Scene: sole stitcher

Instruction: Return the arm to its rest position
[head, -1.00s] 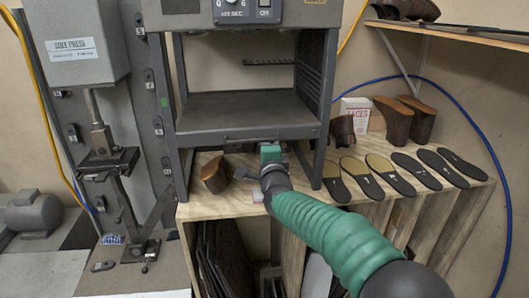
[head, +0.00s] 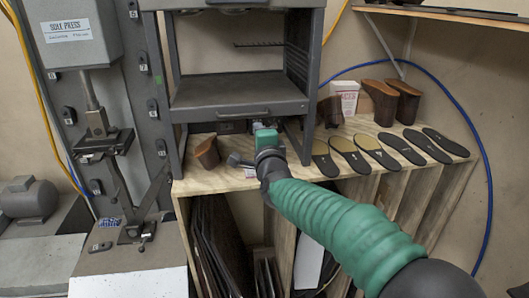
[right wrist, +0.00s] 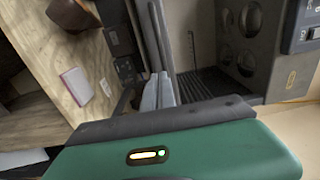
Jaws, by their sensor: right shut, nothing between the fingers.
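My right arm, in a ribbed green sleeve, comes in from the lower right in the head view. Its right gripper (head: 257,126) is at the front opening under the grey machine's shelf, just above the wooden bench, mostly hidden behind its own green wrist. In the right wrist view the grey fingers (right wrist: 158,92) are together with nothing between them. The green wrist housing fills the bottom of that view. My left gripper is not in view.
The grey shelved machine (head: 238,92) stands close around the gripper. A brown shoe piece (head: 207,152) sits left on the bench (head: 212,178). Several insoles (head: 380,151), brown heeled pieces (head: 383,101) and a laces box (head: 345,93) stand right. The sole press (head: 75,35) is far left.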

